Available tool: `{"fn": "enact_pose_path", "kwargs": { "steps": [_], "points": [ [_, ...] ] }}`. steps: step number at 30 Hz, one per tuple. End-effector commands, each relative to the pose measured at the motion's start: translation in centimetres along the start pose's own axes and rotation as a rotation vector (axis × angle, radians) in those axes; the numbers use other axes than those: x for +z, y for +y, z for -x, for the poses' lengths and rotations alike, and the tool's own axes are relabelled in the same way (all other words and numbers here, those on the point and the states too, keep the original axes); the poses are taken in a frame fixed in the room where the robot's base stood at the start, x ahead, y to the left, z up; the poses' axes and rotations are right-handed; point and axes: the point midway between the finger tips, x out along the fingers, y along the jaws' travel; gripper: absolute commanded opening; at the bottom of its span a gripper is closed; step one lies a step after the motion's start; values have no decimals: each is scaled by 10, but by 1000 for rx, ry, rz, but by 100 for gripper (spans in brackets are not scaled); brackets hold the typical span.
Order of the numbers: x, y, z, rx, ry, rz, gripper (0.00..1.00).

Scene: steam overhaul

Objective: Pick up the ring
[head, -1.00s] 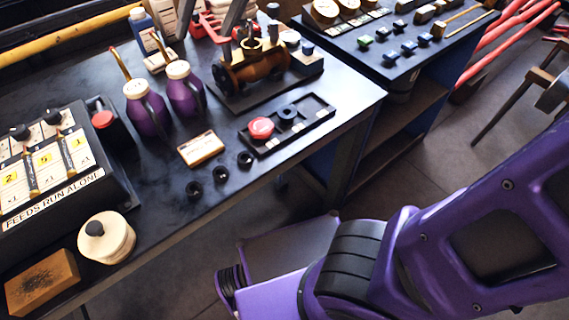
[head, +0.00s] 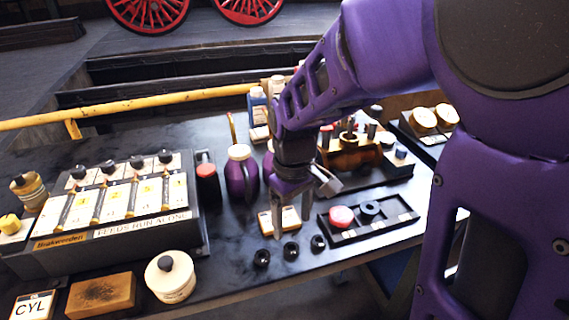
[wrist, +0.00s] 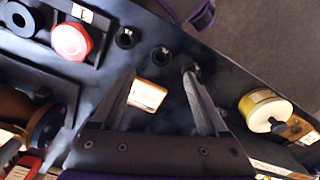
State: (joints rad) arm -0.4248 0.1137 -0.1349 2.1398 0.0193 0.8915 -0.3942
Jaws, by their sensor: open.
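Three small black rings lie in a row on the dark bench top near its front edge: a left ring (head: 262,258), a middle ring (head: 291,250) and a right ring (head: 318,243). A larger dark ring (head: 371,208) sits in a shallow black tray (head: 345,240) beside a red round piece (head: 342,216). My gripper (head: 292,214) is open and empty above the bench, fingers pointing down, near the small rings. In the wrist view my gripper (wrist: 158,76) has the middle small ring (wrist: 160,56) just beyond the gap between its fingertips. I cannot tell which ring is meant.
A labelled card block (head: 268,223) lies beneath the fingers. A purple oil can (head: 240,175) and a brass valve assembly (head: 350,152) stand behind. A box of levers (head: 110,210) and a round cream pot (head: 170,280) are to the left.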

Motion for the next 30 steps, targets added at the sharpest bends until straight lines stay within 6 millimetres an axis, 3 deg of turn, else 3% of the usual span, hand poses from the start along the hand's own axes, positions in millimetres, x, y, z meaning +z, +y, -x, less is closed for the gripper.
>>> {"fn": "enact_pose_path", "kwargs": {
  "steps": [3,9,18,27,30],
  "points": [
    [0,0,-17,0,-2,-1,77],
    [-1,0,-29,0,0,0,77],
    [-3,-1,-71,0,-1,0,77],
    [-4,-1,-74,1,3,0,77],
    [-4,-1,-74,1,3,0,61]
  ]
}}
